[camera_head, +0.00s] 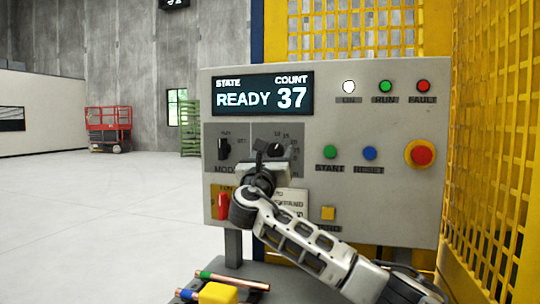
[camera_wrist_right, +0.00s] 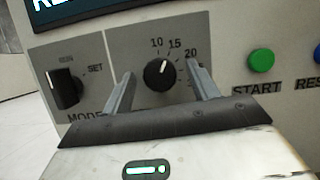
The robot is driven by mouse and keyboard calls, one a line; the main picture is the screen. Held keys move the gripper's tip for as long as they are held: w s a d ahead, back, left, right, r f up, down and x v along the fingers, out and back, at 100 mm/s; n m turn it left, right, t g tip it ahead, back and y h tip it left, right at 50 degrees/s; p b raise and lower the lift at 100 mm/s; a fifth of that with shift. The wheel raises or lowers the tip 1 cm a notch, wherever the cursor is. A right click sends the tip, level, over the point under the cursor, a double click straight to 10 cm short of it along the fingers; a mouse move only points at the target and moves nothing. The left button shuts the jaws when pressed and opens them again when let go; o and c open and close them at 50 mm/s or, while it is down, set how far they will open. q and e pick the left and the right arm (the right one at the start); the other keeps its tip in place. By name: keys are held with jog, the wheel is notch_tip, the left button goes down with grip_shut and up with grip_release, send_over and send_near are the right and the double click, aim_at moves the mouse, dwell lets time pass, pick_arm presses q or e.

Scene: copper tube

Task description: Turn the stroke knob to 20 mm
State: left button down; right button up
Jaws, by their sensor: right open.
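The stroke knob (camera_wrist_right: 158,72) is a round black dial with a white pointer mark on the grey control panel (camera_head: 330,115). In the right wrist view the pointer leans up and right, roughly toward the 15 label; the 20 label (camera_wrist_right: 190,52) is further right. My right gripper (camera_wrist_right: 160,70) is open, with one finger on each side of the knob and visible gaps between. In the head view my right gripper (camera_head: 273,155) partly covers the knob (camera_head: 275,150). My left gripper is not in view.
The mode knob (camera_wrist_right: 65,88) is left of the stroke knob and the green start button (camera_wrist_right: 261,61) is right of it. The display (camera_head: 262,94) reads READY 37. A red switch (camera_head: 222,206) is below. Yellow mesh fencing (camera_head: 495,130) stands on the right.

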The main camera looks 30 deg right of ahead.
jog(key=c, duration=1)
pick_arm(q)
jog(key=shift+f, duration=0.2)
pick_arm(e)
jog(key=shift+m, duration=0.3)
jog(key=shift+a+f+m+g+h+b, duration=0.1)
jog(key=shift+m+g+h+b, duration=0.35)
jog(key=shift+m, duration=0.25)
jog(key=shift+m+g, duration=0.35)
jog(key=shift+m, duration=0.55)
jog(key=m+g+h+b, duration=0.1)
jog(key=m, duration=0.1)
jog(key=shift+w+m, duration=0.1)
jog(key=shift+m, duration=0.3)
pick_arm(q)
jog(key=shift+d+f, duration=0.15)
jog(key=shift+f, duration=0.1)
pick_arm(e)
jog(key=shift+m+g, duration=0.5)
jog(key=shift+m, duration=0.3)
jog(key=shift+m+h, duration=0.25)
jog(key=shift+m, duration=0.05)
